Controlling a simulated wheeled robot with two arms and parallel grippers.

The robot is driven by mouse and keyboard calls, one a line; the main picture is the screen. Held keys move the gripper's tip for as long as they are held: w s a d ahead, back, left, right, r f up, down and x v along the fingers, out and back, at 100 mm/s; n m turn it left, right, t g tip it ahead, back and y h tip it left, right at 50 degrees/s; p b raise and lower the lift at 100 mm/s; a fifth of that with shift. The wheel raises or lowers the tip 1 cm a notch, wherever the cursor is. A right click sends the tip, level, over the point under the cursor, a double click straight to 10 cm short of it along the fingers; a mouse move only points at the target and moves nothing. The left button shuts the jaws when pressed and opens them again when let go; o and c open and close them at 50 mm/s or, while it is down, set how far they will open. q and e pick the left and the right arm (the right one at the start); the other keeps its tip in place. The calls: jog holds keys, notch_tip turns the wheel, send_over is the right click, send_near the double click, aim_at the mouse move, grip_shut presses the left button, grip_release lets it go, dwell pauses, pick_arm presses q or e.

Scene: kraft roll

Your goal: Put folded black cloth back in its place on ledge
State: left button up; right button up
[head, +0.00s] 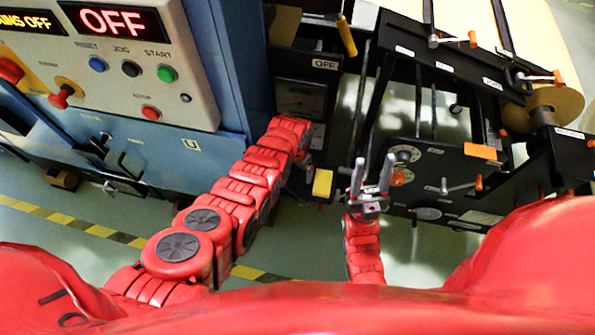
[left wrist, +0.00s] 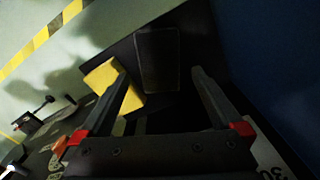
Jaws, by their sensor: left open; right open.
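A dark rectangle (left wrist: 158,60) with a thin paler edge lies on the black ledge (left wrist: 205,50) in the left wrist view. It may be the folded black cloth, but it is too dark to be sure. My left gripper (left wrist: 160,75) is open, and the rectangle shows beyond and between its fingers; I see nothing held. In the head view my left gripper (head: 308,165) is beside the blue cabinet, largely hidden by its own wrist. I cannot make out the cloth in the head view. My right gripper (head: 373,172) is open and empty, fingers pointing up, in front of the black machine.
A yellow block (head: 322,183) sits near my left gripper; it also shows in the left wrist view (left wrist: 112,85) beside the left finger. The blue cabinet (head: 175,150) with its button panel stands left. The black machine with orange-tipped handles (head: 470,150) and a kraft roll (head: 555,108) stands right.

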pick_arm(q)
notch_tip(320, 180, up, 8)
dwell(0.5)
jog(key=shift+r, duration=0.1)
dwell(0.4)
